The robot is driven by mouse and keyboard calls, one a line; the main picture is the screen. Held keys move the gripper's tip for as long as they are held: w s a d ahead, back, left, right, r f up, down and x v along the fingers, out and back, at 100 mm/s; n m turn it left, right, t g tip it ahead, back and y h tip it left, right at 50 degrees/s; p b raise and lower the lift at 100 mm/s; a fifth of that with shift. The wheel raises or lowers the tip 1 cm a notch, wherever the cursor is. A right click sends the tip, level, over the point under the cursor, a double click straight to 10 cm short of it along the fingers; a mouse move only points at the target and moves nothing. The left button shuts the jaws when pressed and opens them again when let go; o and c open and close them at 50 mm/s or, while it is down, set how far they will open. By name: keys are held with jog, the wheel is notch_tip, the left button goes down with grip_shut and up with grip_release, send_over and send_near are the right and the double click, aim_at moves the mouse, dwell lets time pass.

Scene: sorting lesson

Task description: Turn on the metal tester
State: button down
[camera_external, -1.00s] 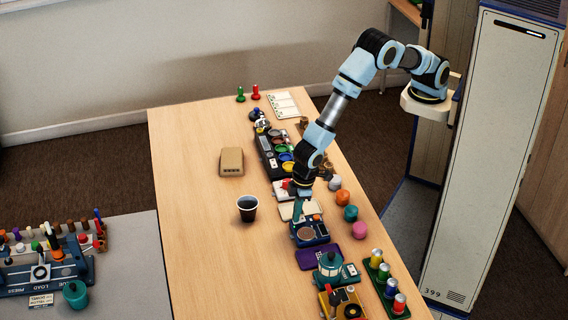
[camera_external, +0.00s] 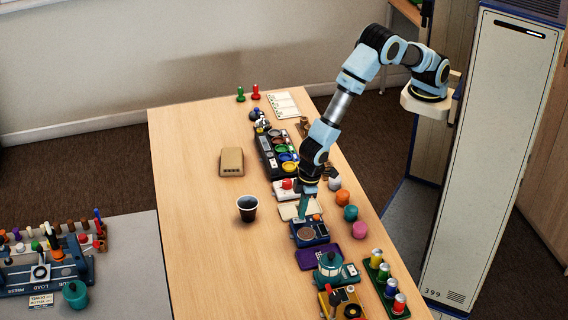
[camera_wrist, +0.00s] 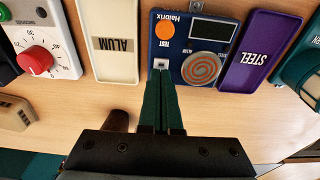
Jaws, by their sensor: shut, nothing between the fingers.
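The metal tester is a blue box (camera_external: 319,241) on the table, between a cream tray and a purple tray. In the wrist view the tester (camera_wrist: 204,82) shows an orange button (camera_wrist: 181,27) marked TEST, a dark screen (camera_wrist: 211,30), a copper spiral coil (camera_wrist: 201,69) and a small white switch (camera_wrist: 160,63) at its near left corner. My gripper (camera_wrist: 163,74) is shut and empty, its green fingertips right at the switch. I cannot tell if they touch it. In the external view my gripper (camera_external: 301,218) is low over the tester's far left part.
The cream ALUM tray (camera_wrist: 109,43) lies left of the tester and the purple STEEL tray (camera_wrist: 257,45) right of it, both close. A timer with a red knob (camera_wrist: 38,59) is further left. A dark cup (camera_external: 247,215) stands nearby. The table's left side is mostly clear.

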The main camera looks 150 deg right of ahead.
notch_tip(320, 180, up, 13)
jog(key=s+a+b, duration=0.1)
jog(key=shift+s+a+b, duration=0.15)
jog(key=shift+b, duration=0.15)
jog(key=b, duration=0.2)
jog(key=w+d+b, duration=0.1)
jog(key=b, duration=0.2)
jog(key=shift+w+r, duration=0.1)
jog(key=shift+r, duration=0.15)
jog(key=f+p, duration=0.1)
jog(key=f, duration=0.3)
jog(key=w+d+f+p, duration=0.1)
jog(key=f, duration=0.4)
jog(key=f+p, duration=0.1)
jog(key=f, duration=0.3)
jog(key=shift+w+d+f+p, duration=0.15)
jog(key=shift+d+f+p, duration=0.05)
jog(key=shift+f+p, duration=0.1)
jog(key=shift+f, duration=0.15)
